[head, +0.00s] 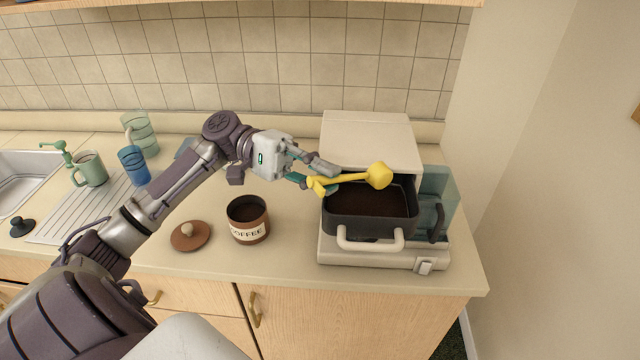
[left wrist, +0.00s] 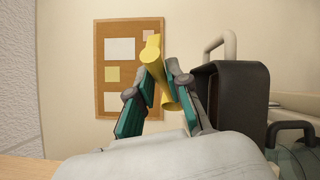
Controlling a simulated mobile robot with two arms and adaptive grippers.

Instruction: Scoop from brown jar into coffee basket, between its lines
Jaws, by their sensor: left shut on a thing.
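My left gripper (head: 312,181) is shut on the handle of a yellow scoop (head: 378,175). It holds the scoop over the black coffee basket (head: 343,222), which sits pulled out of the cream coffee maker (head: 368,135). The scoop's bowl looks tipped, and its inside cannot be seen. Dark grounds (head: 368,200) show in the basket; its lines cannot be made out. The open brown jar (head: 248,224), labelled COFFEE, stands to the left with dark contents. In the left wrist view the left gripper (left wrist: 163,82) grips the yellow handle (left wrist: 156,62) beside the black basket (left wrist: 238,100). My right gripper is not in view.
The jar's brown lid (head: 190,236) lies left of the jar. A glass carafe (head: 435,190) stands at the coffee maker's right side. A green mug (head: 90,169), a blue cup (head: 133,165) and a sink (head: 18,180) are at the left. The counter's front edge is close to the jar.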

